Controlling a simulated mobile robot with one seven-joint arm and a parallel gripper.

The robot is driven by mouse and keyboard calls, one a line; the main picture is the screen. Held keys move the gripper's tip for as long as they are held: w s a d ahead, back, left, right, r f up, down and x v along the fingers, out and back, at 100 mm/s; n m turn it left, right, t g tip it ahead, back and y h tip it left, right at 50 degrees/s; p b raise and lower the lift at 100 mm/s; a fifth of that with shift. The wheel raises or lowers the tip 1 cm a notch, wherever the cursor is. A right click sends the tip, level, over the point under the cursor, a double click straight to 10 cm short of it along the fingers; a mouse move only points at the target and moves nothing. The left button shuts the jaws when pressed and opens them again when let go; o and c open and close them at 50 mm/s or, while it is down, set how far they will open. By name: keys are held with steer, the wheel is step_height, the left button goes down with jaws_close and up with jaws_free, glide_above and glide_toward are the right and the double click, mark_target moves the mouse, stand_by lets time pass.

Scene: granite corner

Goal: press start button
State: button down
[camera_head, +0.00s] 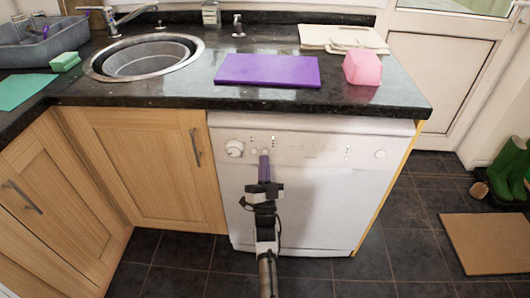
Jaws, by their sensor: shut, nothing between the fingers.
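A white dishwasher (325,195) stands under the black granite counter. Its control panel (310,150) runs along the top of its front, with a round dial (234,148) on the left, small markings in the middle, and a round knob or button (380,154) on the right. My gripper (264,158) is shut and empty. Its tips point up at the left part of the panel, just right of the dial. They hide what lies behind them, and I cannot tell whether they touch the panel. Which control is the start button is too small to tell.
The counter (200,97) overhangs just above the panel. On it are a purple board (268,70), a pink bowl-like item (362,68) and a round sink (148,58). A wooden cupboard (150,165) adjoins on the left. Dark tiled floor (405,235) is free on the right, before a brown mat (490,243).

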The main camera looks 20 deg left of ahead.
steer(key=shift+w, duration=0.1)
steer(key=shift+w+a+b, duration=0.1)
steer(key=shift+w+b, duration=0.2)
steer(key=shift+b, duration=0.2)
steer(key=shift+w+a+b, duration=0.1)
steer(key=shift+w+b, duration=0.2)
steer(key=shift+b, duration=0.05)
stand_by(0.5)
steer(key=shift+s, duration=0.15)
steer(key=shift+s+d, duration=0.25)
steer(key=shift+s, duration=0.3)
steer(key=s, duration=0.2)
steer(key=s+d+p, duration=0.1)
steer(key=s, duration=0.2)
steer(key=shift+d, duration=0.15)
steer(key=shift+w, duration=0.1)
stand_by(0.8)
